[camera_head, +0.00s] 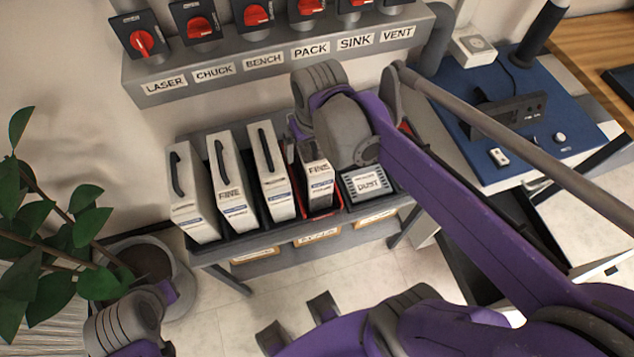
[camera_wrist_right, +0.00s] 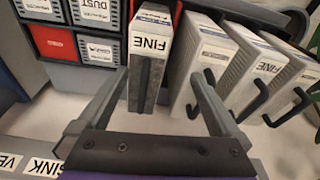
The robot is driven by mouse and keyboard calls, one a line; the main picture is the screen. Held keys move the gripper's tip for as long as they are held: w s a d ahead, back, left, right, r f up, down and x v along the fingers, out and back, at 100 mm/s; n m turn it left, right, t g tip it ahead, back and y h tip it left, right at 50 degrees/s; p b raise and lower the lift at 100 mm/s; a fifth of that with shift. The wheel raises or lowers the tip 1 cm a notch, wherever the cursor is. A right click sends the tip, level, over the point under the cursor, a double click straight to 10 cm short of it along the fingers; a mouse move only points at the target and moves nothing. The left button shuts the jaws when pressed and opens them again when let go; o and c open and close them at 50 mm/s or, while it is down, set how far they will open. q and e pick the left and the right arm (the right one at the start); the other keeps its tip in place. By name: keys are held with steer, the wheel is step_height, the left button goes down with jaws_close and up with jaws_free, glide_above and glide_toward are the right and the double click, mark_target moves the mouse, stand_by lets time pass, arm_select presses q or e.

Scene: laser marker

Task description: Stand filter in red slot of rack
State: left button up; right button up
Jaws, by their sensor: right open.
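The white filter labelled FINE (camera_head: 318,178) stands upright in the red slot (camera_head: 322,213) of the dark rack (camera_head: 245,243). My right gripper (camera_head: 306,158) is over its top, partly hidden by my own wrist. In the right wrist view my right gripper (camera_wrist_right: 160,85) is open, with one finger on each side of the FINE filter (camera_wrist_right: 150,55) and its dark handle. The fingers look apart from the filter. The filter's lower end and the slot floor are hidden. My left wrist shows at the lower left of the head view, but its fingers do not.
Several similar white filters with black handles (camera_head: 225,190) stand in the rack to the left. A DUST box (camera_head: 367,185) sits to the right. A switch panel (camera_head: 270,60) runs behind the rack, and a potted plant (camera_head: 150,262) stands at left. The floor in front is clear.

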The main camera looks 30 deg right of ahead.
steer(key=s+a+f+n+t, duration=0.1)
steer(key=s+a+f+t, duration=0.2)
steer(key=s+f, duration=0.3)
steer(key=s, duration=0.3)
steer(key=shift+a+n, duration=0.15)
steer(key=shift+n, duration=0.15)
steer(key=shift+c, duration=0.3)
